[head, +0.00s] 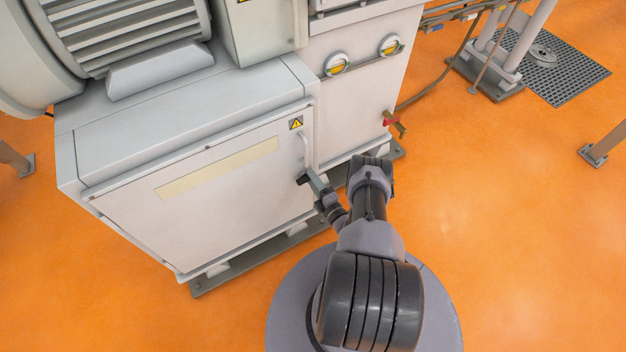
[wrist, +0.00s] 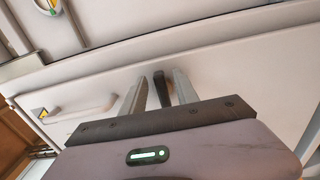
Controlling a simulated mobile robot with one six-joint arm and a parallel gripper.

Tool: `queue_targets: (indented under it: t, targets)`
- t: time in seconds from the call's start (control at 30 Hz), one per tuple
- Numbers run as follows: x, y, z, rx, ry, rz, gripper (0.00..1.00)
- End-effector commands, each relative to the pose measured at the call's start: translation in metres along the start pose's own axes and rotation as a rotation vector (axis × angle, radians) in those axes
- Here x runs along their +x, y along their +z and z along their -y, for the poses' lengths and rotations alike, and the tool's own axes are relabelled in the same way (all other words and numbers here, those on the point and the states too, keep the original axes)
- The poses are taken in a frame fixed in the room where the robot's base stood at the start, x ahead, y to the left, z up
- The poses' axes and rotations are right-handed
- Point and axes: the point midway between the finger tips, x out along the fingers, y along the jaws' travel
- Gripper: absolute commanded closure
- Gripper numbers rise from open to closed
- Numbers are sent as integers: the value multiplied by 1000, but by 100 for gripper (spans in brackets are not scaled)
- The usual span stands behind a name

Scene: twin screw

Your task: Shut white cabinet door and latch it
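The white cabinet door (head: 215,190) is the front panel of the white cabinet, with a pale yellow strip across it. It looks flush with the frame, though a small gap cannot be ruled out. A white bar handle (head: 306,150) sits near its right edge and also shows in the wrist view (wrist: 80,108). My gripper (head: 308,180) is at the door's right edge, below this handle. In the wrist view its fingers (wrist: 160,92) are apart, one on each side of a small dark latch lever (wrist: 160,85). Whether either finger touches the lever is unclear.
A yellow warning label (head: 296,122) is above the handle. To the right, a white panel bears two round gauges (head: 337,64) and a red-handled valve (head: 392,122) sticks out. A grey plinth (head: 265,253) runs below the cabinet.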

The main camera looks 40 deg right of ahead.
Motion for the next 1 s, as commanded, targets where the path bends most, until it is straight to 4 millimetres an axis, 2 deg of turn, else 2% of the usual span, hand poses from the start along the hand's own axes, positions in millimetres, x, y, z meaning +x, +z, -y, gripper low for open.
queue_targets:
  t: [0.17, 0.27, 0.6, 0.7, 0.83, 1.0]
  targets:
    - [-8, 1, -1, 1, -2, 2, 64]
    - [-28, 1, -3, 2, -3, 5, 64]
    - [-134, 3, 2, 3, -1, 11, 64]
    - [-156, 2, 1, 1, 0, 8, 64]
    - [-171, 1, 0, 1, 1, 3, 64]
    - [-174, 0, 0, 0, 1, -1, 64]
